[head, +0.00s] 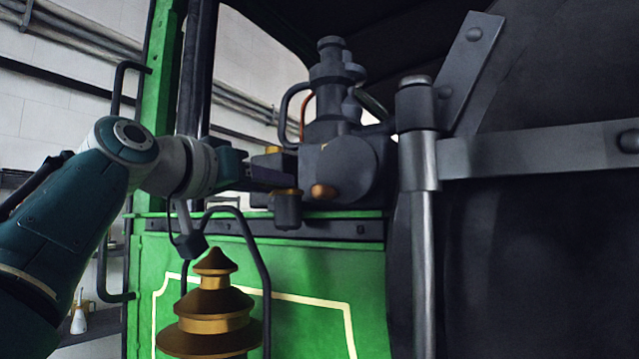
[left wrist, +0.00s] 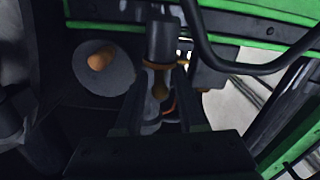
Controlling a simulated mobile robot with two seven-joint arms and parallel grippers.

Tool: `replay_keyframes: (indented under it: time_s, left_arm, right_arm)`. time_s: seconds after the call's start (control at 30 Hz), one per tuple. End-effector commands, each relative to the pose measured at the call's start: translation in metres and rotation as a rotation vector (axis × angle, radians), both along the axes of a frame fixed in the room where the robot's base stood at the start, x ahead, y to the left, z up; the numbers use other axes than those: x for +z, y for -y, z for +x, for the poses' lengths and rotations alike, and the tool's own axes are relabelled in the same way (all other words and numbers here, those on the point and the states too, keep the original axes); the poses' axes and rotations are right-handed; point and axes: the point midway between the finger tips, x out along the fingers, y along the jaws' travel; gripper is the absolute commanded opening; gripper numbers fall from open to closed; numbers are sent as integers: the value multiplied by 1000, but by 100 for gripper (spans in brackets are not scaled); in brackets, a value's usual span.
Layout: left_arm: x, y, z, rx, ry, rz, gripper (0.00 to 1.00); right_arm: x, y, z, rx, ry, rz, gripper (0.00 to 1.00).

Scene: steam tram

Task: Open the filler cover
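My left gripper (head: 278,177) reaches in from the left to a grey block-shaped fitting (head: 345,168) on the green tram side. In the left wrist view its two dark fingers (left wrist: 160,112) stand apart, with grey and brass parts seen between them. I cannot tell whether they touch anything. A small dark pot with a brass rim (head: 287,208) hangs just below the fingertips. A dark cylinder (left wrist: 162,40) shows ahead of the fingers in the left wrist view. I cannot tell for sure which part is the filler cover. My right gripper is not in view.
A brass-topped lamp (head: 211,310) with a dark wire handle stands below my left arm. A dark handrail (head: 122,90) is at the left. A large grey hinge and post (head: 419,150) lie to the right, by a dark round door (head: 550,250).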

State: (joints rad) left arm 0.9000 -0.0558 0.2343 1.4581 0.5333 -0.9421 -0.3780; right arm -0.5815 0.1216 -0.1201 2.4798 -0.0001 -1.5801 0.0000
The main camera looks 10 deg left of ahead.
Motion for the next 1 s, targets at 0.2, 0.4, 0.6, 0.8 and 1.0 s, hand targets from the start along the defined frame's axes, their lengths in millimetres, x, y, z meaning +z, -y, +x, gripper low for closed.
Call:
replay_keyframes:
  time_s: [0.2,0.4,0.6,0.8,1.0]
  left_arm:
    - [0,1,0,-3,-1,-1,12]
    - [0,2,0,-6,-1,-2,0]
    - [0,3,0,-9,-2,-2,0]
    - [-1,5,0,-12,-3,-3,0]
    - [-1,6,0,-15,-4,-5,0]
  right_arm:
    - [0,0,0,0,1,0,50]
    - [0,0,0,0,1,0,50]
    - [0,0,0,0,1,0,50]
    - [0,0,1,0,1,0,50]
    - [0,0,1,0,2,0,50]
